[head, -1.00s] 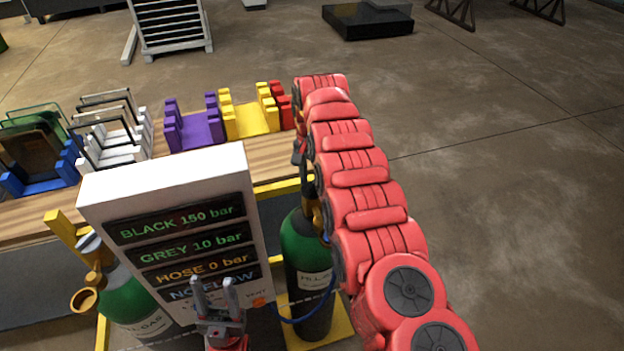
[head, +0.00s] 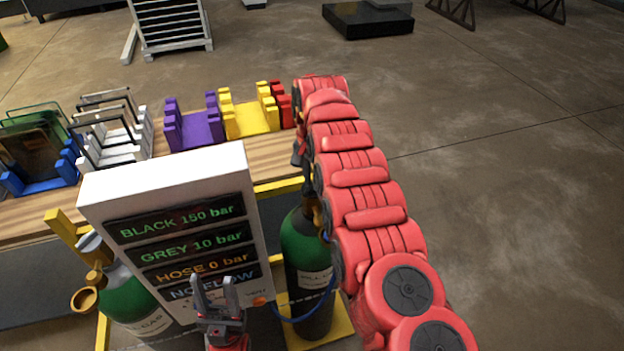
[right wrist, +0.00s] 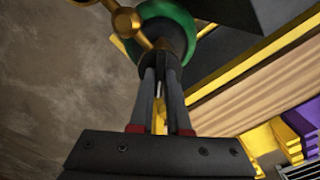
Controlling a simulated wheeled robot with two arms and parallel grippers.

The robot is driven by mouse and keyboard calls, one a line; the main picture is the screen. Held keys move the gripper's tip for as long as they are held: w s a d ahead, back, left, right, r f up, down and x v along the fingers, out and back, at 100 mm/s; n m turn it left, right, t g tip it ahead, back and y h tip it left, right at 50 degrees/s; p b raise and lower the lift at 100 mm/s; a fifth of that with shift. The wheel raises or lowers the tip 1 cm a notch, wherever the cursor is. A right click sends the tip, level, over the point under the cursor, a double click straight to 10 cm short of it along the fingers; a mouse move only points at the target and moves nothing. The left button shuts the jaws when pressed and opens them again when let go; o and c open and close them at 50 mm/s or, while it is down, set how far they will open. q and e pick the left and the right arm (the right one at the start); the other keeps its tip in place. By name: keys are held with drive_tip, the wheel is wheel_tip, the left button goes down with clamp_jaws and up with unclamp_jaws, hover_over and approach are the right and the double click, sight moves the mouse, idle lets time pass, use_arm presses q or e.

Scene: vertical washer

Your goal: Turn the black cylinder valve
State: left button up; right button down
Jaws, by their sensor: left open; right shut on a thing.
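The black cylinder (head: 304,256), with a green shoulder and dark lower body, stands upright right of the display panel. Its valve (right wrist: 170,38) shows in the right wrist view as a dark piece with brass fittings above a green shoulder. My right gripper (right wrist: 160,76) is shut on this valve; the exact contact is dark and partly hidden. In the head view my red right arm hides most of the valve. My left gripper (head: 216,284) is open and empty, fingers pointing up, in front of the panel's lower part.
The white display panel (head: 165,180) reads BLACK 150 bar, GREY 10 bar, HOSE 0 bar and NO FLOW. A second green cylinder (head: 135,300) with a brass outlet stands at left. A blue hose (head: 312,308) runs by the black cylinder. Coloured racks sit on the wooden bench (head: 270,170) behind.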

drive_tip(key=shift+f+m+b, duration=0.2)
drive_tip(key=shift+m+b, duration=1)
drive_tip(key=shift+b, duration=0.2)
drive_tip(key=m+b, duration=0.1)
drive_tip(key=m, duration=0.1)
drive_tip(key=shift+r+m, duration=0.15)
drive_tip(key=shift+m, duration=0.25)
drive_tip(key=m, duration=0.2)
drive_tip(key=shift+r+m, duration=0.1)
drive_tip(key=shift+m, duration=0.2)
drive_tip(key=m, duration=0.3)
drive_tip(key=shift+m, duration=0.4)
drive_tip(key=m, duration=0.6)
drive_tip(key=shift+m, duration=0.3)
drive_tip(key=c, duration=0.9)
unclamp_jaws()
